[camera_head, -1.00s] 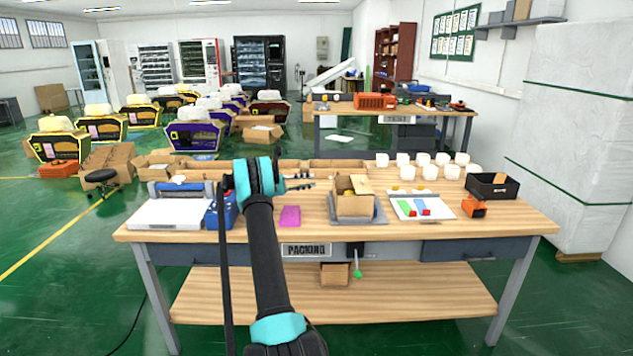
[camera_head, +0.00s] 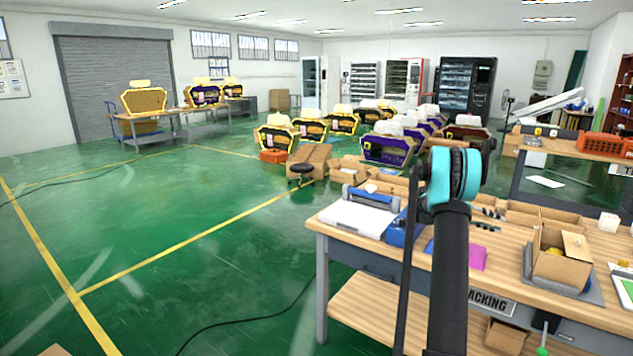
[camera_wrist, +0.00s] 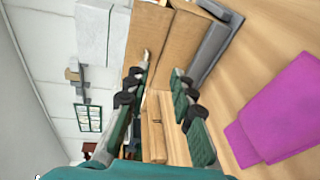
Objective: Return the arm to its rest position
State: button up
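My arm rises in front of the packing table (camera_head: 350,300) in the head view, with a teal joint at its top. In the wrist view my gripper (camera_wrist: 160,88) is open, its two dark green fingers apart with nothing between them. In the head view the gripper is mostly hidden behind my arm.
An open cardboard box (camera_head: 560,262) stands on a grey tray on the table's right. A blue bin (camera_head: 405,230) and a white device (camera_head: 352,216) are left of my arm. The green floor at left is largely clear.

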jog(key=s+a+f+n+t+y, duration=0.1)
jog(key=s+a+f+t+y, duration=0.2)
jog(key=s+a, duration=0.8)
jog(key=s+a+f+n+t+y, duration=0.2)
jog(key=s+a+f+t+y, duration=0.2)
jog(key=s+a, duration=0.7)
jog(key=s+a+f+n+t+y, duration=0.1)
jog(key=s+a+f+t+y, duration=0.2)
jog(key=s+a, duration=0.8)
jog(key=a+f+y, duration=0.2)
jog(key=a+y, duration=0.2)
jog(key=a, duration=0.7)
jog(key=shift+f+t, duration=0.25)
jog(key=shift+t, duration=0.15)
